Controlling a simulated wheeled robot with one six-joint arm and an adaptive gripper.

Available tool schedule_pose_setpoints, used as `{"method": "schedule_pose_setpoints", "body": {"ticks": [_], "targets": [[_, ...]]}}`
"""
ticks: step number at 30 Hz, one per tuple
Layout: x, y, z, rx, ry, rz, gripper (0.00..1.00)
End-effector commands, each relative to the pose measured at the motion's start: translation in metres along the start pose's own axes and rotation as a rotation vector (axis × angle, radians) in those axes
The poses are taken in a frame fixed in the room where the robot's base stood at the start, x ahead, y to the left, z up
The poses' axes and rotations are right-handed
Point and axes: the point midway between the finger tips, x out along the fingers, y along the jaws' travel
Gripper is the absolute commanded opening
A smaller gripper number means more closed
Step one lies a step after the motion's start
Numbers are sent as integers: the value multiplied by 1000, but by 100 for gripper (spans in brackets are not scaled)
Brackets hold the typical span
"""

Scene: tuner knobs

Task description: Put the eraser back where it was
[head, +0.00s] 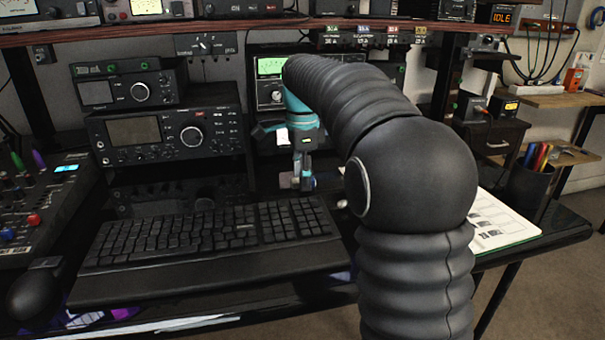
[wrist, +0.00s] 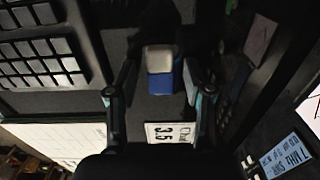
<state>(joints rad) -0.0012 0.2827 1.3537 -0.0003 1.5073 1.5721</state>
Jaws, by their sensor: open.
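The eraser (wrist: 160,75), a small block with a white end and a blue sleeve, lies on a dark surface in the wrist view. It sits between the fingertips of my gripper (wrist: 160,82), with a visible gap on both sides. My gripper is open. In the head view my gripper (head: 302,182) points down just behind the right part of the keyboard, low over the desk. I cannot make out the eraser clearly there; the fingers and arm cover that spot.
The black keyboard (head: 205,235) lies in front and to the left of my gripper. Radio sets (head: 165,135) stand behind it. A white card marked 35 (wrist: 168,133) shows near the eraser.

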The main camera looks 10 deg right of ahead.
Motion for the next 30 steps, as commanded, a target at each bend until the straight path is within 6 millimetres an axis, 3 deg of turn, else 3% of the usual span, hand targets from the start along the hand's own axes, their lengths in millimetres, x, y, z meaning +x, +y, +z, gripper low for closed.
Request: {"method": "schedule_pose_setpoints", "body": {"ticks": [8,15,21,30], "targets": [[-23,0,0,0,0,-2,51],[-74,-1,0,0,0,-4,51],[-105,-1,0,0,0,-2,51],[-122,0,0,0,0,0,51]]}}
